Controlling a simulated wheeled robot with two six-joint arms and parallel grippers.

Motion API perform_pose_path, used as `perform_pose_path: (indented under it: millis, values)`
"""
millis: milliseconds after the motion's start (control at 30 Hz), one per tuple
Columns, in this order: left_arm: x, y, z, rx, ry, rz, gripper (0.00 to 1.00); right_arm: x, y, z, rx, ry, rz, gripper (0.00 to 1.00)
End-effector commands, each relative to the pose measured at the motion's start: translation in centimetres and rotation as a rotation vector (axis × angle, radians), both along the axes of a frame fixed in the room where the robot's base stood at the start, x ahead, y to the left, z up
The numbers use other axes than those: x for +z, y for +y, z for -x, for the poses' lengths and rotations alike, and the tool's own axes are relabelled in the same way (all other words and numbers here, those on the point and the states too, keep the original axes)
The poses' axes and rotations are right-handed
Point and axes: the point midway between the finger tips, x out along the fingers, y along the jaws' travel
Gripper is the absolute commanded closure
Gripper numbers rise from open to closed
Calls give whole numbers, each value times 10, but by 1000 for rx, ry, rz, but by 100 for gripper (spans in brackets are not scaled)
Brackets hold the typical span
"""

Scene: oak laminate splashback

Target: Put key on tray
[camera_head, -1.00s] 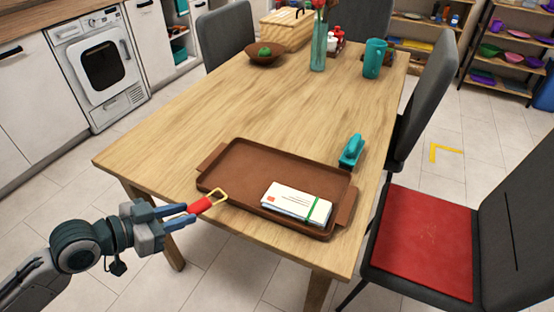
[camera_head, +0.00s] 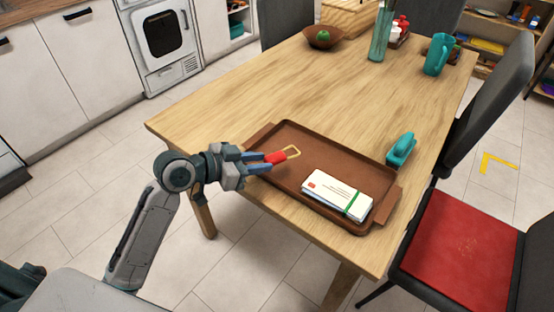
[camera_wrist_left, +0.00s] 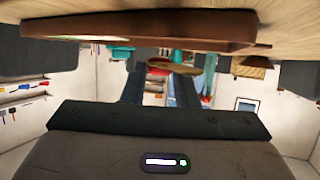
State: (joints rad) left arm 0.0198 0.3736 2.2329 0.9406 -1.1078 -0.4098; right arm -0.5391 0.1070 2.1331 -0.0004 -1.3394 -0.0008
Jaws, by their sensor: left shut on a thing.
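The key (camera_head: 280,156) has a red part and a gold loop-shaped end. My left gripper (camera_head: 264,160) is shut on its red part, and the gold end points right, away from the jaws. The brown tray (camera_head: 345,162) lies on the wooden table near its front edge. In the head view the key overlaps the tray's left end and seems held above it; the exact height is hard to tell. The tray (camera_wrist_left: 140,27) also shows upside down at the top of the left wrist view. My right gripper is not in view.
A stack of envelopes with a green band (camera_head: 338,194) lies on the tray's right part. A teal-handled object (camera_head: 401,150) stands beside the tray. A bowl (camera_head: 322,38), vase (camera_head: 381,38) and teal jug (camera_head: 438,55) stand further back. The tray's middle is bare.

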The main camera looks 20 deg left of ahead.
Motion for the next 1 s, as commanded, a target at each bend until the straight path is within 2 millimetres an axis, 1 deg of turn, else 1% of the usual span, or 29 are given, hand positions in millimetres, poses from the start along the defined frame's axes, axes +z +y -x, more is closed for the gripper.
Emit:
perform_pose_path:
  millis: [33,100,233,367,467,533,633,667,733,933,967,1000]
  values:
    - [2,-6,-8,-1,-2,8,96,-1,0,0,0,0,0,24]
    - [0,-12,-20,1,-2,8,96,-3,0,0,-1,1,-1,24]
    - [-2,-24,-39,0,-1,7,96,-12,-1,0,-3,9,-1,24]
    - [-4,-30,-51,-1,-1,2,96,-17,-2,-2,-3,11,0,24]
    - [-7,-32,-54,-1,1,1,96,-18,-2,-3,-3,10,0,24]
    - [-12,-32,-54,-1,3,0,96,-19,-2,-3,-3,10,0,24]
    - [-26,-32,-53,-1,5,1,96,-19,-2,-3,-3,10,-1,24]
    - [-31,-32,-53,-1,5,1,99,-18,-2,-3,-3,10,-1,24]
    - [-39,-32,-53,-1,4,0,100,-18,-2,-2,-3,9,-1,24]
    - [-43,-32,-53,-1,5,-1,100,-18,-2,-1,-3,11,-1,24]
    - [-44,-32,-53,-2,6,0,71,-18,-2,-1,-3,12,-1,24]
    - [-44,-31,-53,-2,7,-1,64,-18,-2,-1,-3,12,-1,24]
